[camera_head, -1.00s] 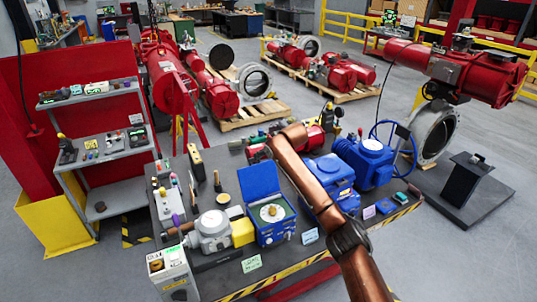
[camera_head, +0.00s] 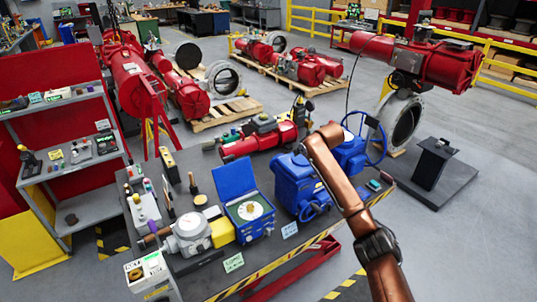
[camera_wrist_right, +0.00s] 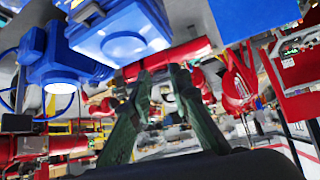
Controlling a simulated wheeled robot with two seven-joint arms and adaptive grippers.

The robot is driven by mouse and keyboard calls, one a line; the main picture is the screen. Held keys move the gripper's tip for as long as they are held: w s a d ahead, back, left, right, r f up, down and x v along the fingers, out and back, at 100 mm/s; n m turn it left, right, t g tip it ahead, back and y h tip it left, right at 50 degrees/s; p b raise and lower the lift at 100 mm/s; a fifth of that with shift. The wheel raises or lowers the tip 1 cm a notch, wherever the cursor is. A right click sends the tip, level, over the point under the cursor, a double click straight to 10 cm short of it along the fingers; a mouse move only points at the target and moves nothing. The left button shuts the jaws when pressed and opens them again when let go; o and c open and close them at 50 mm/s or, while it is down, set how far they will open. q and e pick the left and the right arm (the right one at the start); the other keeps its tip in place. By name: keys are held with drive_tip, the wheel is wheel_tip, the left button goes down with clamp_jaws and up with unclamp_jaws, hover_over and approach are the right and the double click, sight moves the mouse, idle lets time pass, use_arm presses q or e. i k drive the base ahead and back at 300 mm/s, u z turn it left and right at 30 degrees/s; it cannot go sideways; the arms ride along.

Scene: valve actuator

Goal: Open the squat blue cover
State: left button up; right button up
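Two blue pieces could bear the squat blue cover; I cannot tell which is meant. The squat blue housing (camera_head: 288,180) stands in the middle of the bench, partly behind my right arm. A blue box with a raised lid (camera_head: 235,179) stands to its left, showing a dial inside. My right arm crosses the head view from the lower right, and its gripper is hidden there. In the right wrist view my right gripper (camera_wrist_right: 157,80) has its dark green fingers apart, with nothing held; a blue housing (camera_wrist_right: 122,45) shows close by, upper left. My left gripper is out of view.
A blue handwheel unit (camera_head: 376,146) stands at the bench's right end. A grey round device (camera_head: 192,236) and a yellow block (camera_head: 222,232) sit left of the blue box. A red actuator (camera_head: 262,140) lies behind. The bench front edge (camera_head: 270,268) is striped.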

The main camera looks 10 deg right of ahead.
sight(234, 179)
drive_tip(key=z, duration=2.15)
drive_tip(key=i, duration=4.25)
drive_tip(key=u, duration=4.8)
drive_tip(key=i, duration=1.65)
drive_tip(key=z, duration=0.05)
